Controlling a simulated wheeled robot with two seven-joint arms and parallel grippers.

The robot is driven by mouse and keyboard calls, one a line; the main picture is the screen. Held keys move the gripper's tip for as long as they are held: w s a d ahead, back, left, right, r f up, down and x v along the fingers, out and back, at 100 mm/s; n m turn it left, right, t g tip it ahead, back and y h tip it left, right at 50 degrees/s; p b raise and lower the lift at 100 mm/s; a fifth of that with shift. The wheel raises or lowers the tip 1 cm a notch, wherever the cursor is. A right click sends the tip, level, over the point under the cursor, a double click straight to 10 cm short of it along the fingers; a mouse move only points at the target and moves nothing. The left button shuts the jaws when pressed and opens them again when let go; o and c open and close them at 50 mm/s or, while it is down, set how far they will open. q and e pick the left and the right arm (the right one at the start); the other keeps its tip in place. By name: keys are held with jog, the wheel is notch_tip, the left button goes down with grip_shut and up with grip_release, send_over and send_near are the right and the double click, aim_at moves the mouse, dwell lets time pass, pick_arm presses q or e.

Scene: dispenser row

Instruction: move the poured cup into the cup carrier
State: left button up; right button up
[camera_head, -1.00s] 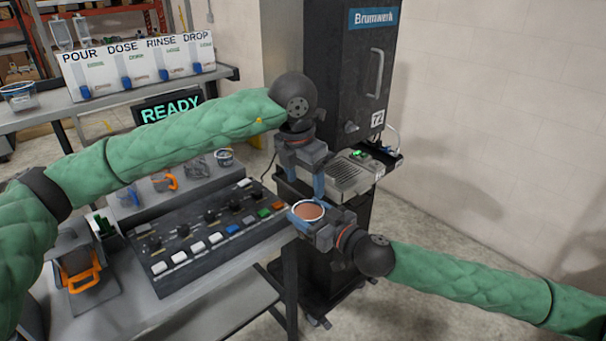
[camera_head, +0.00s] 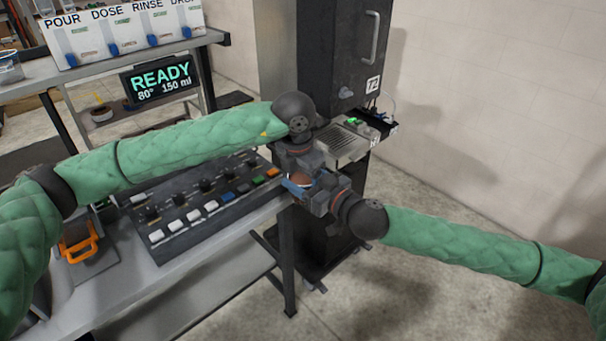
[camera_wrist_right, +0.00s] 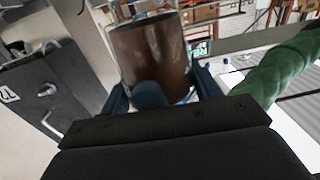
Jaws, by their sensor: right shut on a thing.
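The poured cup (camera_head: 302,181) is a small cup with brown content, mostly hidden between my two grippers in the head view. In the right wrist view the brown cup (camera_wrist_right: 152,58) stands between the blue fingers. My right gripper (camera_head: 314,190) is shut on it, beyond the table's right corner. It also shows in the right wrist view (camera_wrist_right: 158,92). My left gripper (camera_head: 299,168) is directly above and against the cup area; its fingertips are largely hidden, so its opening is unclear. I cannot pick out the cup carrier with certainty.
A button panel (camera_head: 205,205) lies on the table beside the grippers. A black machine (camera_head: 340,60) with a drip tray (camera_head: 343,144) stands behind them. A READY display (camera_head: 160,82) is at back left. An orange-handled item (camera_head: 80,242) sits at left. Floor at right is clear.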

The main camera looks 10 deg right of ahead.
pick_arm(q)
jog(key=c, duration=0.7)
jog(key=shift+c, duration=0.4)
pick_arm(e)
jog(key=o, duration=1.2)
